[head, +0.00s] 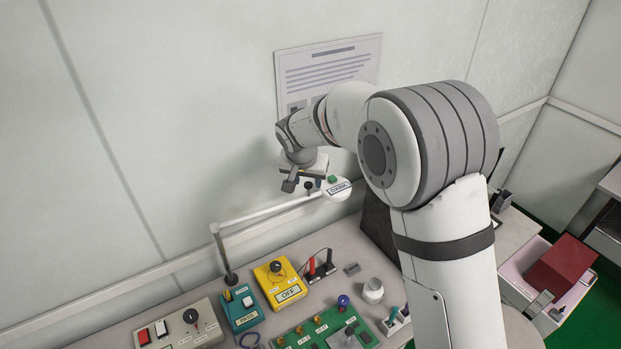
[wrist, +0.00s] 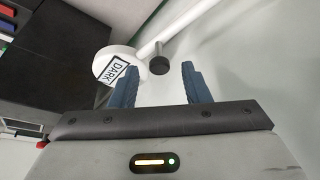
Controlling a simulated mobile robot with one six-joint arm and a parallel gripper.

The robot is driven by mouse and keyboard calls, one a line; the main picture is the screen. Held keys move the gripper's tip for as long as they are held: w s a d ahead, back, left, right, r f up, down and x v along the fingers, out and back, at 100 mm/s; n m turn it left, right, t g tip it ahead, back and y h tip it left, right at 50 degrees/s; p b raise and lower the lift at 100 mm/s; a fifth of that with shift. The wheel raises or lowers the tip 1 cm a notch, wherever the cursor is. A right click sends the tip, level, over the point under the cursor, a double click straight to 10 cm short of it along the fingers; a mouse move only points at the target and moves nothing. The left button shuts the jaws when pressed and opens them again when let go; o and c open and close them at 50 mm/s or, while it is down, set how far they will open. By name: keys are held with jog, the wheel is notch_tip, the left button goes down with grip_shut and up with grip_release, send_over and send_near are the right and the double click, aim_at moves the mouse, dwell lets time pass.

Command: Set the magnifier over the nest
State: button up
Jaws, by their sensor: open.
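The magnifier (head: 337,191) is a round white head labelled "DARK", with a green button, on a white jointed arm (head: 268,212) rising from a post behind the bench. In the wrist view the magnifier head (wrist: 108,62) is left of the fingers. A black-tipped knob (wrist: 159,65) on its arm lies beyond and between my fingertips. My gripper (head: 304,185) is open and empty close to the magnifier, high above the bench. In the wrist view my gripper (wrist: 158,78) shows both blue fingers apart. The nest is not clearly identifiable; a grey square part (head: 347,338) sits on the green board.
The green board (head: 315,341) lies at the bench front. A yellow "OFF" box (head: 279,287), a teal "PASS" box (head: 241,308) and a grey switch box (head: 180,328) stand left. A white jar (head: 373,291) stands right. The wall is close behind my gripper.

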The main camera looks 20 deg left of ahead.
jog(key=shift+w+f, duration=0.15)
jog(key=shift+f, duration=0.25)
jog(key=shift+c, duration=0.5)
grip_shut()
